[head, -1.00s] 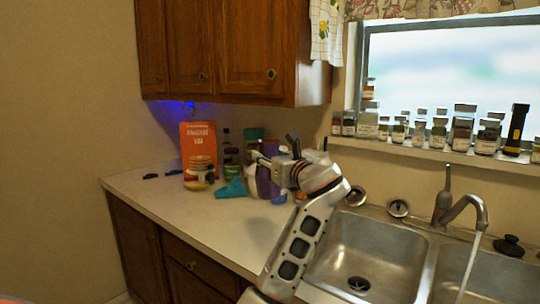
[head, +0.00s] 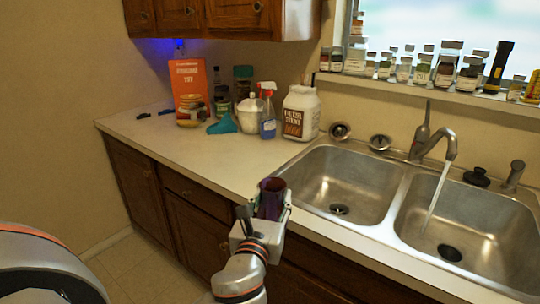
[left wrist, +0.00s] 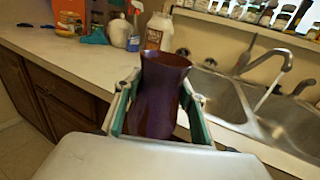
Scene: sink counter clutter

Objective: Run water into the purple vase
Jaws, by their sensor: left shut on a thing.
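The purple vase (head: 271,196) is upright in my left gripper (head: 262,212), in front of the counter's front edge. In the left wrist view the vase (left wrist: 160,90) stands between the two green-padded fingers, its open mouth facing up. My left gripper is shut on it. The faucet (head: 445,140) at the right runs a stream of water (head: 436,195) into the right sink basin (head: 480,250). The vase is well to the left of the stream and apart from it. My right gripper is not in view.
The left sink basin (head: 345,185) is empty. The counter's left stretch (head: 190,155) is mostly clear. Several jars line the window sill.

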